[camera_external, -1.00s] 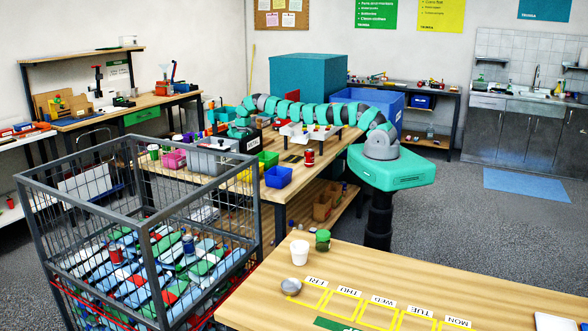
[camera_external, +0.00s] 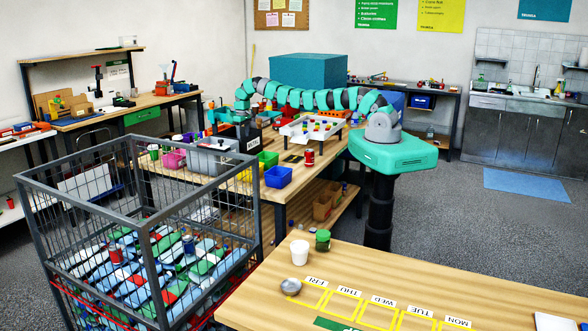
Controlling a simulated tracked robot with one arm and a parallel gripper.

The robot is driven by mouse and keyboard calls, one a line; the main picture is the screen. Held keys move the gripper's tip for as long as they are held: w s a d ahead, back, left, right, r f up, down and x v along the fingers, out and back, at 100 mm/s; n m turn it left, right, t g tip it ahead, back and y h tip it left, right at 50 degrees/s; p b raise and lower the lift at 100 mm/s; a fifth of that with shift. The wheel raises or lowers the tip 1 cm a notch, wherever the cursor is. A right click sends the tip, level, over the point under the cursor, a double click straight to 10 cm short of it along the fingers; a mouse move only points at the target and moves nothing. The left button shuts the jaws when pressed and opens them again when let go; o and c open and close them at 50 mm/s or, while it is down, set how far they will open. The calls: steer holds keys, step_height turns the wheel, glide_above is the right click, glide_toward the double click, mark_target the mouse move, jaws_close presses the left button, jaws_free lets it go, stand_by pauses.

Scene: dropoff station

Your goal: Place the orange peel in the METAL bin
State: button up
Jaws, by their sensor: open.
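My teal arm reaches left across the middle workbench (camera_external: 300,165) and bends down at its end. My gripper (camera_external: 230,118) is over the bench's far left part, just above and behind a dark bin with a small white label (camera_external: 254,143). The label is hard to read but looks like METAL. The gripper is open; its fingers are small and partly lost against the clutter. I cannot make out the orange peel in this view, and the inside of the dark bin is hidden.
A grey bin (camera_external: 205,158) stands left of the dark one. Pink (camera_external: 173,160), green (camera_external: 268,159) and blue (camera_external: 278,177) boxes and a red can (camera_external: 309,158) are nearby. A white raised tray (camera_external: 311,129) lies below my arm. A wire cage (camera_external: 140,225) stands in front.

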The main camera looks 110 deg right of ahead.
steer(key=shift+r+p, duration=1)
steer(key=shift+p, duration=0.05)
